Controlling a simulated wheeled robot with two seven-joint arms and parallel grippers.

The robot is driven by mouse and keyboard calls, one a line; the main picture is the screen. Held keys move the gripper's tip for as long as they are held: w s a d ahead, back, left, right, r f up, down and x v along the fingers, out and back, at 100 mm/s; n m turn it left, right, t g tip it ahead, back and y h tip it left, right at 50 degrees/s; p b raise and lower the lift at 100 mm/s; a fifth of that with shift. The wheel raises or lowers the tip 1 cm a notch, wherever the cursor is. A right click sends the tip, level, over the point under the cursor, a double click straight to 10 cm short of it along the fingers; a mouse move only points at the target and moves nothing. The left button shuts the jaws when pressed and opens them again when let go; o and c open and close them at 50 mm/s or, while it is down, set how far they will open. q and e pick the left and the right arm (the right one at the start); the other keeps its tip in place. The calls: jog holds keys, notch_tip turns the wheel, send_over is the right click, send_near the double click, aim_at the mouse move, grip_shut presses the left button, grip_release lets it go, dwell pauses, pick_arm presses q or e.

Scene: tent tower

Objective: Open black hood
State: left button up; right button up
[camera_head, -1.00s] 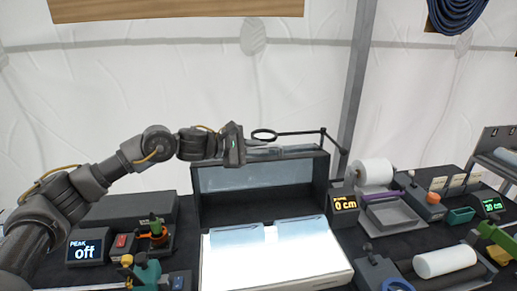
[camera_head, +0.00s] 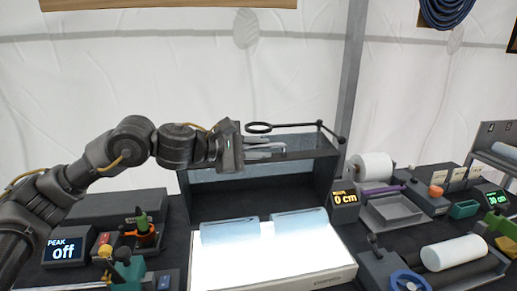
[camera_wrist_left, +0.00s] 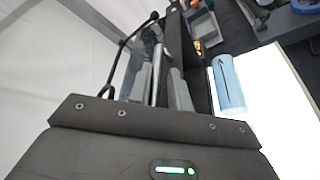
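The black hood (camera_head: 186,205) is a dark box at the back of the table, with a pale glassy front panel (camera_head: 215,187) across its upper front. Dark space shows below the panel. My left gripper (camera_head: 280,150) reaches in from the left at the hood's top edge, fingers pointing right. In the left wrist view, its two grey fingers (camera_wrist_left: 160,90) stand apart, with a thin pale bar (camera_wrist_left: 158,70) between them. I cannot tell whether they touch it. My right gripper is not in view.
A lit white light box (camera_head: 270,265) with bluish sheets stands before the hood.

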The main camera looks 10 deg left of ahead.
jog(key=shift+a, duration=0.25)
pick_arm(q)
jog(key=shift+s+a+r, duration=0.1)
jog(key=shift+s+a, duration=0.2)
jog(key=shift+a, duration=0.1)
jog(key=b+v, duration=0.1)
jog(key=v, duration=0.8)
jog(key=shift+s+a+b, duration=0.25)
jog(key=shift+a+b, duration=0.05)
jog(key=shift+b, duration=0.05)
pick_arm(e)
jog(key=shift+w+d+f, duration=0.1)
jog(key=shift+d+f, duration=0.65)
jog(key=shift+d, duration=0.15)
pick_arm(q)
jog(key=shift+r, duration=0.1)
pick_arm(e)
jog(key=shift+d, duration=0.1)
